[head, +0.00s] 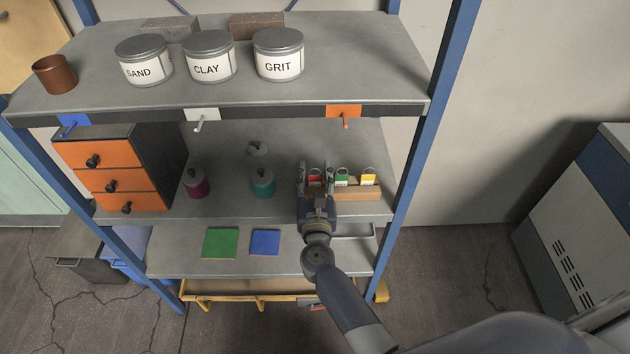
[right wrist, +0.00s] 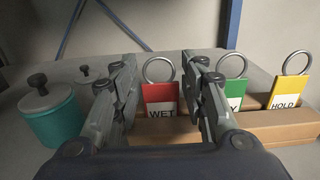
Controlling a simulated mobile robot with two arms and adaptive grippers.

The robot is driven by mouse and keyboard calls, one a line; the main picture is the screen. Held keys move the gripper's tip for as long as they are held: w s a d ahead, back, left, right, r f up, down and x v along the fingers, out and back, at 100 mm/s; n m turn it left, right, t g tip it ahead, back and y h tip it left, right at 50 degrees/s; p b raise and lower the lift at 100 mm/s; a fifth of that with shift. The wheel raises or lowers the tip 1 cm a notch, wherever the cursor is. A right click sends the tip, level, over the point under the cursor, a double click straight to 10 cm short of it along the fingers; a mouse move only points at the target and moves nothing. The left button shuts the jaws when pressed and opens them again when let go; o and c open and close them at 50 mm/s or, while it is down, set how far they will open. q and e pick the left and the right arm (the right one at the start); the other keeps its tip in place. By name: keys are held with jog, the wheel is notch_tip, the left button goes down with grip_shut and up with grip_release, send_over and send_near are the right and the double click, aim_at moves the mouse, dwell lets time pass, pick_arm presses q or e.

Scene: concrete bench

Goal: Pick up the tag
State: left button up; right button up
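Three tags with metal rings stand in a wooden holder (head: 357,192) on the middle shelf. The red tag (head: 315,180) reads WET in the right wrist view (right wrist: 160,96). The green tag (head: 342,180) is partly hidden by a finger in the right wrist view (right wrist: 234,92). The yellow tag (head: 368,179), at the right end, reads HOLD (right wrist: 286,88). My right gripper (head: 315,172) is open, with one finger on each side of the red tag as seen from the wrist. I cannot tell whether the fingertips reach past it. My left gripper is not in view.
Teal (head: 263,185) and magenta (head: 197,184) knobbed jars stand left of the gripper, with a grey knobbed piece (head: 257,149) behind. An orange-fronted drawer unit (head: 112,168) stands farther left. The top shelf's front edge (head: 250,111) overhangs. Green (head: 221,242) and blue (head: 265,242) squares lie below.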

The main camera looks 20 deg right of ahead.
jog(key=c, duration=0.6)
jog(key=shift+o, duration=0.2)
jog(key=shift+r, duration=0.2)
jog(key=shift+r+p, duration=0.6)
jog(key=shift+p, duration=0.05)
notch_tip(320, 180, up, 2)
jog(key=shift+r+p, duration=0.15)
jog(key=shift+p, duration=0.85)
jog(key=s+d+r, duration=0.1)
jog(key=s, duration=1.5)
jog(key=shift+d, duration=0.35)
